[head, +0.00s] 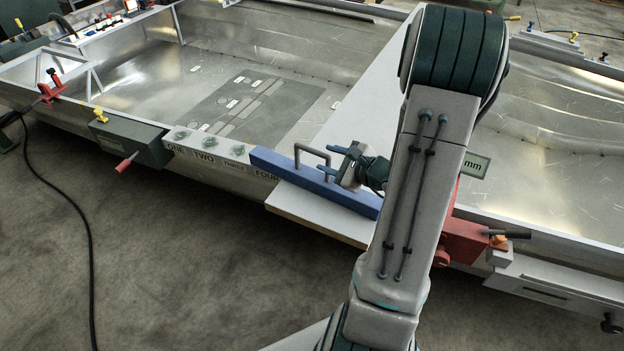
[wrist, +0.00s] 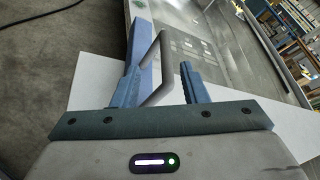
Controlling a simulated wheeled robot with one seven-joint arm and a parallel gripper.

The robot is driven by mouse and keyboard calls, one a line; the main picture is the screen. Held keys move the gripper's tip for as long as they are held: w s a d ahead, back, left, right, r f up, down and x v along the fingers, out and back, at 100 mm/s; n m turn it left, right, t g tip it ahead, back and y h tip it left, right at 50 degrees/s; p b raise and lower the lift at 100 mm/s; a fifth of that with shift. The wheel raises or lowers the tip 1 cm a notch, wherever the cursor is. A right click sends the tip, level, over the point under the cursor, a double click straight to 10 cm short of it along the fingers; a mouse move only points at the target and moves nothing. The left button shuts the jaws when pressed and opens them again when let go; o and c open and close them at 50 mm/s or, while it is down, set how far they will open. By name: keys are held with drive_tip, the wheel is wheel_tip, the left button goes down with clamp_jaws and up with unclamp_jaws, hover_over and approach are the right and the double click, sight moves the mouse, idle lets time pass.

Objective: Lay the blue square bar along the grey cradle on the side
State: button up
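The blue square bar (head: 300,178) lies along a pale board at the hull's near side, its right part hidden behind my arm. A grey loop handle (head: 311,148) stands up from it. My gripper (head: 352,166) is close to the right of this handle. In the wrist view, the bar (wrist: 150,62) runs away from me, and the handle (wrist: 163,72) rises between my two spread fingers (wrist: 162,88). The gripper looks open, with no clear grip on the handle. I cannot tell for certain which part is the grey cradle; a light grey ledge (head: 560,288) hangs on the hull's side at right.
The pale board (head: 315,213) juts out under the bar. A red clamp (head: 462,243) is right of my arm. A dark green-grey box (head: 128,143) with a red handle sits left, beside a number-labelled rail (head: 208,158). A cable lies on the open floor.

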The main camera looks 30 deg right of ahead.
sight(318, 152)
drive_tip(key=shift+d+p+x, duration=0.1)
drive_tip(key=shift+d+x, duration=0.05)
drive_tip(key=shift+x, duration=1.2)
drive_tip(key=shift+d+p+x, duration=0.15)
drive_tip(key=shift+d+x, duration=0.05)
drive_tip(key=shift+x, duration=1.1)
drive_tip(key=shift+d+p+x, duration=0.1)
drive_tip(key=shift+d+x, duration=0.05)
drive_tip(key=shift+x, duration=1.2)
drive_tip(key=shift+w+f, duration=0.1)
drive_tip(key=shift+f, duration=0.05)
clamp_jaws()
